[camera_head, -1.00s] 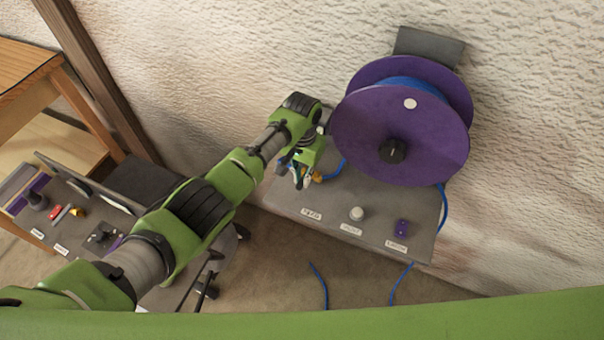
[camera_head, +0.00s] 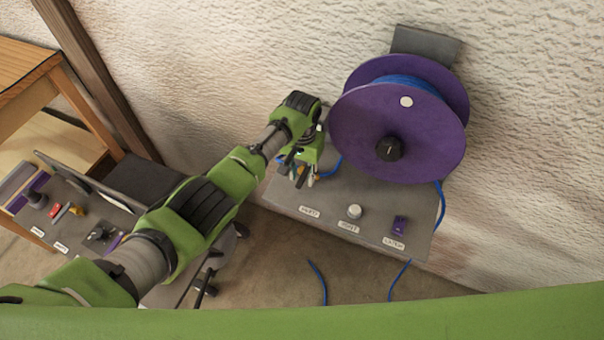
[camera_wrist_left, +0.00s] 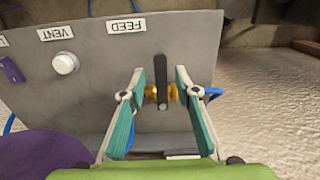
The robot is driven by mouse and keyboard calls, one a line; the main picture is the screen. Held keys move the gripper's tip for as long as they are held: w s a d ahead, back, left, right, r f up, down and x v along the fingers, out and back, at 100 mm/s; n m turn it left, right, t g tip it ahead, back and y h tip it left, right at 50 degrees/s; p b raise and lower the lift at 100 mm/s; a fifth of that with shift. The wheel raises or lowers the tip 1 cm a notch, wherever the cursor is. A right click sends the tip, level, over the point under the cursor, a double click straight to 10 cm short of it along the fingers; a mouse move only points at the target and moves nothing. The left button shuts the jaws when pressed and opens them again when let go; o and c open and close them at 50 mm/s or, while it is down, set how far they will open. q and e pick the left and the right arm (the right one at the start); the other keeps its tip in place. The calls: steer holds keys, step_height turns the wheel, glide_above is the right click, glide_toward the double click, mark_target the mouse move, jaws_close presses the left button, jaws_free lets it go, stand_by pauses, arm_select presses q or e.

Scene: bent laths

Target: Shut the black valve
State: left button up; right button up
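The black valve (camera_wrist_left: 161,82) has a straight black lever on a brass body and sits on the grey panel under the FEED label (camera_wrist_left: 126,26). In the left wrist view the lever runs up and down in the picture, between the two fingers of my left gripper (camera_wrist_left: 160,72). The fingers are apart, one on each side of the lever, with a gap visible on both sides. In the head view my left gripper (camera_head: 303,172) is over the left end of the panel (camera_head: 330,195) and mostly hides the valve. My right gripper is not in view.
A purple reel (camera_head: 365,130) with blue hose stands over the panel's right part. A white knob (camera_head: 354,211) and a purple switch (camera_head: 399,225) sit along the front. Another bench with small controls (camera_head: 55,210) is at left. The textured wall is behind.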

mark_target(302, 179)
arm_select(q)
step_height(302, 179, up, 12)
stand_by(0.6)
stand_by(0.4)
